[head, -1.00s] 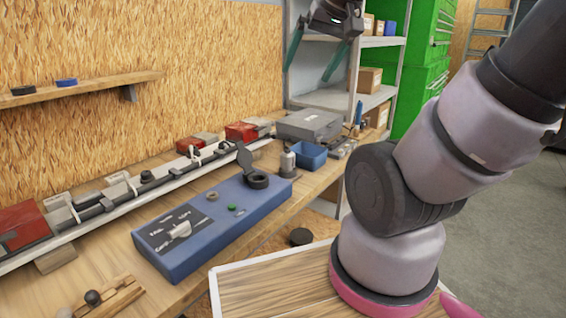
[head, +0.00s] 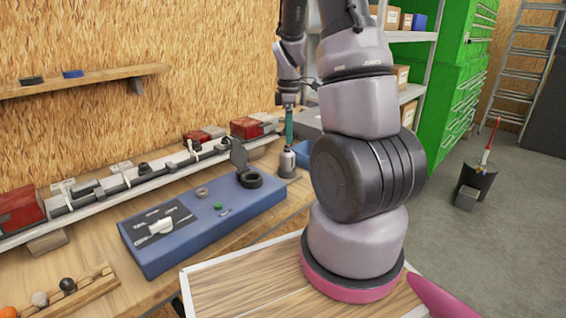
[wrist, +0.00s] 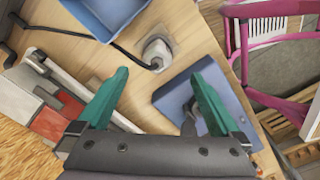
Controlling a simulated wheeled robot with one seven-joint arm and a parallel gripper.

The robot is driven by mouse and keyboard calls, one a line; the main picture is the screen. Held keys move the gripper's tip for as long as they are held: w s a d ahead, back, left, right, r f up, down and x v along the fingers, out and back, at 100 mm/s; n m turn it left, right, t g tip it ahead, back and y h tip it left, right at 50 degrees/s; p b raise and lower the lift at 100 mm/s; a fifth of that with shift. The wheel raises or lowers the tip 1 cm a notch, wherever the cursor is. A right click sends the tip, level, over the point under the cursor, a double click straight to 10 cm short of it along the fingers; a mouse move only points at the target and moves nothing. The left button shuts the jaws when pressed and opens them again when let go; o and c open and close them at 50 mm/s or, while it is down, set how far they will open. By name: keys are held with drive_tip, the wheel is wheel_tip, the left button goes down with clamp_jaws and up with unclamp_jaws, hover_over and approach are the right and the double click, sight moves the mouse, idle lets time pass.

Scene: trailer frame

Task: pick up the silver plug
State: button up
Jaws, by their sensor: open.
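The silver plug (head: 287,163) stands upright on the wooden workbench, just past the far end of the blue control box (head: 205,221). In the wrist view the plug (wrist: 156,52) shows from above, with a dark cable running from it. My gripper (head: 289,143) has teal fingers that point down just above the plug in the head view. In the wrist view my gripper (wrist: 161,70) is open, and its two fingers are spread apart. The plug lies beyond the fingertips, roughly centred between them, with nothing held.
A blue bin (wrist: 105,14) stands close to the plug. A black socket with a raised lid (head: 250,180) is on the control box. A rail with red parts (head: 130,177) runs along the wall. A pink-purple frame (wrist: 275,45) shows at right in the wrist view.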

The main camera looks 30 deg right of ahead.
sight(287, 152)
drive_tip(key=f, duration=1)
drive_tip(key=shift+w+f, duration=0.1)
drive_tip(key=shift+w, duration=0.2)
drive_tip(key=shift+a, duration=0.1)
drive_tip(key=c, duration=0.9)
